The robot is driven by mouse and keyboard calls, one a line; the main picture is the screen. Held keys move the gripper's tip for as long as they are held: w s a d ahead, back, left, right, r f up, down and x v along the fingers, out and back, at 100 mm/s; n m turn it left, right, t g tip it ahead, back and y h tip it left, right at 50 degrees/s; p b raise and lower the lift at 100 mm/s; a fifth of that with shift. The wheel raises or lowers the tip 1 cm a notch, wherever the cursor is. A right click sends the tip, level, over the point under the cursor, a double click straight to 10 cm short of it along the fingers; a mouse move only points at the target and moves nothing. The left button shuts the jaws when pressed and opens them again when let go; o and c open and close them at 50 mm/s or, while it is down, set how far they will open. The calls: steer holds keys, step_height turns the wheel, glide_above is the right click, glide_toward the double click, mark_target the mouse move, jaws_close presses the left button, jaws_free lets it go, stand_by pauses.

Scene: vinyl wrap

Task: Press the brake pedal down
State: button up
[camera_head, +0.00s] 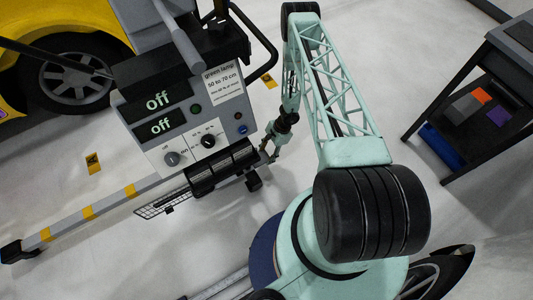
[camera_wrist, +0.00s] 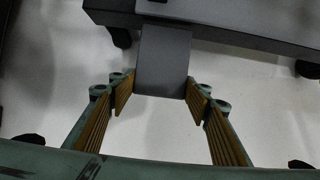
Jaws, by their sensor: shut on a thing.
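The brake pedal (camera_wrist: 163,62), a flat grey plate, sticks out from a dark grey beam at the top of the wrist view. My gripper (camera_wrist: 160,94) has one ribbed finger at each side edge of the plate and is shut on it. In the head view my gripper (camera_head: 271,148) is low beside the right side of the grey control cart (camera_head: 185,125). I cannot make out the pedal clearly there.
The cart has two displays reading "off", knobs and a lamp with a wire grille (camera_head: 160,204) in front. A yellow car (camera_head: 40,22) stands at the left. A dark table (camera_head: 500,60) with a lower shelf stands at the right. Floor between cart and table is partly clear.

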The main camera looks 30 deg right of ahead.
steer(key=shift+d+f, duration=0.1)
steer(key=shift+f, duration=1.2)
steer(key=o, duration=1.2)
steer(key=shift+c, duration=0.2)
steer(key=shift+r, duration=0.2)
steer(key=v, duration=1.1)
steer(key=shift+r, duration=0.3)
steer(key=shift+d, duration=0.1)
